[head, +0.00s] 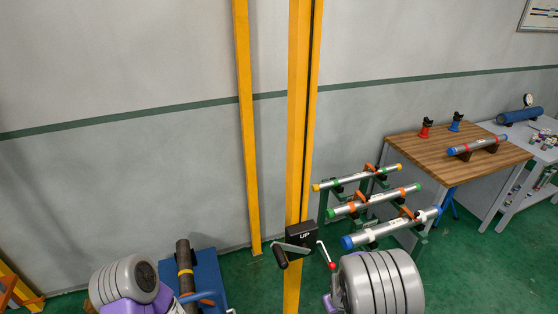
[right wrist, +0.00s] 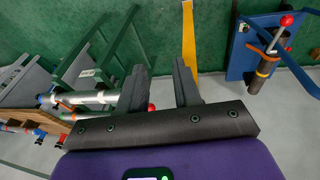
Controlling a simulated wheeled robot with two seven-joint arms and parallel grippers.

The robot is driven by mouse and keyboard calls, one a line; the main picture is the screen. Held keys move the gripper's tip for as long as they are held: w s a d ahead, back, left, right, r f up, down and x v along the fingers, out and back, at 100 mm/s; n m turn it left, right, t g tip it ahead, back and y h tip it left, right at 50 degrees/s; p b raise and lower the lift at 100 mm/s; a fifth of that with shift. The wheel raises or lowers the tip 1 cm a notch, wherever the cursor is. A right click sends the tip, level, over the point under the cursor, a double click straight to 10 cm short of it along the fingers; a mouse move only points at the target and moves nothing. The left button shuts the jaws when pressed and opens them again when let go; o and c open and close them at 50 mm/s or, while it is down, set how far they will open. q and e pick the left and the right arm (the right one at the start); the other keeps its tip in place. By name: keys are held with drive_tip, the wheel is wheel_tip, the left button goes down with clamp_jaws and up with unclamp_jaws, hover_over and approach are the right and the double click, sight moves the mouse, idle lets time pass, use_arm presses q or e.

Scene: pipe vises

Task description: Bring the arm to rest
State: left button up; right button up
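My right arm (head: 380,285) comes in at the bottom centre-right of the head view as a stack of grey discs. Its gripper is not visible there. In the right wrist view my right gripper (right wrist: 160,72) shows two dark fingers standing apart with nothing between them. My left arm (head: 125,285) shows at the bottom left of the head view as grey and purple links. My left gripper does not show in either view.
A yellow post (head: 299,120) carries a black crank box (head: 301,235) marked UP. A green rack (head: 323,207) of banded pipes stands right of it, near a wooden bench (head: 430,142). A blue vise plate (head: 207,270) with a dark pipe (head: 184,262) stands lower left.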

wheel_tip(320, 180, down, 10)
drive_tip(key=s+m+g+b, duration=0.1)
drive_tip(key=s+b, duration=0.1)
drive_tip(key=b, duration=0.1)
use_arm(q)
wheel_tip(320, 180, down, 13)
drive_tip(key=w+b, duration=0.1)
drive_tip(key=b, duration=0.7)
drive_tip(key=shift+w+b, duration=0.2)
drive_tip(key=shift+b, duration=0.2)
use_arm(e)
drive_tip(key=s+a+f+m+y, duration=0.2)
drive_tip(key=s+a+f, duration=0.2)
drive_tip(key=s+f, duration=0.3)
drive_tip(key=s+a+f+m+g+y, duration=0.1)
drive_tip(key=s+a+f+m+y, duration=0.2)
drive_tip(key=s+f, duration=0.4)
drive_tip(key=shift+s+a+f, duration=0.15)
drive_tip(key=shift+a+f, duration=0.45)
use_arm(q)
drive_tip(key=shift+r, duration=0.1)
